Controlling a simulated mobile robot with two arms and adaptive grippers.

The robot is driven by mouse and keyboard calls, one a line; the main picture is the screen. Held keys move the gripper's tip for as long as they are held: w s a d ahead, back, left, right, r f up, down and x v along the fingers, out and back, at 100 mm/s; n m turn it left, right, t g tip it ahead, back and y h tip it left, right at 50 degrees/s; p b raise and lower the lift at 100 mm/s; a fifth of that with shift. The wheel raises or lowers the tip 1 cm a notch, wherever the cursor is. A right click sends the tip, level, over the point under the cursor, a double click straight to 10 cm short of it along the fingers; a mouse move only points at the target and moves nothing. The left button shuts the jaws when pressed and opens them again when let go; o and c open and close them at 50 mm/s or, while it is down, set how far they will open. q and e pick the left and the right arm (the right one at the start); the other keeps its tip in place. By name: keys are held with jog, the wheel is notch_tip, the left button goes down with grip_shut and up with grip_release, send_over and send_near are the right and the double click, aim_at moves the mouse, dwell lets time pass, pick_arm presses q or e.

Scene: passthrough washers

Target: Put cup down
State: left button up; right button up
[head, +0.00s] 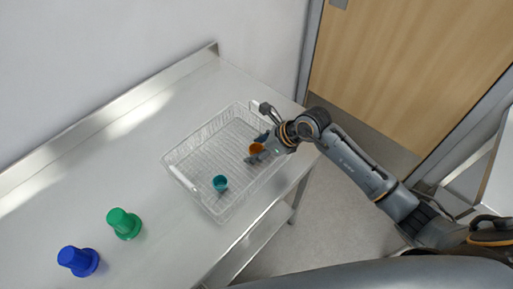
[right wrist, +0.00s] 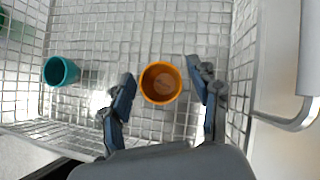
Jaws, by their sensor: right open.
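An orange cup (head: 257,148) stands in the wire basket (head: 183,177), near its right side. In the right wrist view the orange cup (right wrist: 161,83) is upright with its mouth toward the camera. My right gripper (head: 262,147) is at the orange cup. In the wrist view its two fingers (right wrist: 160,95) are spread, one on each side of the cup, with a gap visible on both sides. A teal cup (head: 220,183) stands in the same basket toward the front; it also shows in the right wrist view (right wrist: 61,71). My left gripper is not in view.
The table has a raised back edge (head: 110,117). A wooden door (head: 395,65) is at the right.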

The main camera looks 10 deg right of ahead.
jog(key=b+v, duration=0.2)
jog(key=v, duration=1)
jog(key=shift+r, duration=0.1)
